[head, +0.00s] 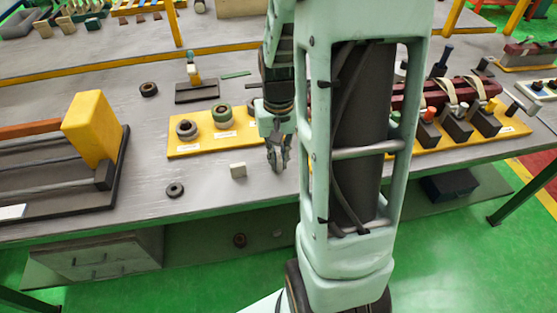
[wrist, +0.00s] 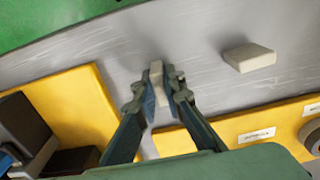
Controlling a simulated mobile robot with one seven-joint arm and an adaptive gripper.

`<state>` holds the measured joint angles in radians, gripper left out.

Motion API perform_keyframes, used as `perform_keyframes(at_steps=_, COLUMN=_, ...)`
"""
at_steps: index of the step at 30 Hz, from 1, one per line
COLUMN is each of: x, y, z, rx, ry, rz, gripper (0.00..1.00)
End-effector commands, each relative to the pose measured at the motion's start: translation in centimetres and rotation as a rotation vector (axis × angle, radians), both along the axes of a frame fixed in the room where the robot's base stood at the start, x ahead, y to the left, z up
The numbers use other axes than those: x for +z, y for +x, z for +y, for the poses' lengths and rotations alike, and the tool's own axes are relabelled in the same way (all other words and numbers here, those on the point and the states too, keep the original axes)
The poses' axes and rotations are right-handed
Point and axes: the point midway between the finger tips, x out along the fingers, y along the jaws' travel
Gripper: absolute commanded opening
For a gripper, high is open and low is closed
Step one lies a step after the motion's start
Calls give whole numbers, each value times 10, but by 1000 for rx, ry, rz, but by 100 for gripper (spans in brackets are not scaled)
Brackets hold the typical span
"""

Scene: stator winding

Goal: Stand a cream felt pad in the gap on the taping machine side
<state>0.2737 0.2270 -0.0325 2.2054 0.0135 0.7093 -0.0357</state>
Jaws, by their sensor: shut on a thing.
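My gripper (head: 278,158) hangs low over the grey table near its front edge, fingers pointing down. In the wrist view its fingers (wrist: 162,88) are shut on a cream felt pad (wrist: 156,72), with the pad's top end showing between the fingertips. I cannot tell whether this pad touches the table. A second cream pad (head: 238,170) lies loose on the table left of my gripper; it also shows in the wrist view (wrist: 249,57). I cannot tell for sure which part is the taping machine. A strip of bare table separates the two yellow boards.
A yellow board (head: 176,150) with several rings stands left of my gripper. Another yellow board (head: 430,146) with dark blocks and red parts stands right, partly behind my arm. A dark ring (head: 175,190) lies near the front edge. A yellow block (head: 92,128) stands farther left.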

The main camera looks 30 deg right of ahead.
Motion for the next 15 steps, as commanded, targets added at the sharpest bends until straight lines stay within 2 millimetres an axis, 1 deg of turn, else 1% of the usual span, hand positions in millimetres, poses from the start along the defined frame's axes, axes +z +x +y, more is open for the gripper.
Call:
perform_keyframes(at_steps=5, x=-5, y=0, z=0, rx=0, ry=0, rz=1, gripper=0)
perform_keyframes(at_steps=6, x=-3, y=0, z=0, rx=0, ry=0, rz=0, gripper=14)
perform_keyframes(at_steps=9, x=-3, y=0, z=0, rx=0, ry=0, rz=0, gripper=25)
perform_keyframes(at_steps=10, x=-3, y=0, z=0, rx=0, ry=0, rz=0, gripper=27)
perform_keyframes(at_steps=15, x=-3, y=0, z=0, rx=0, ry=0, rz=0, gripper=27)
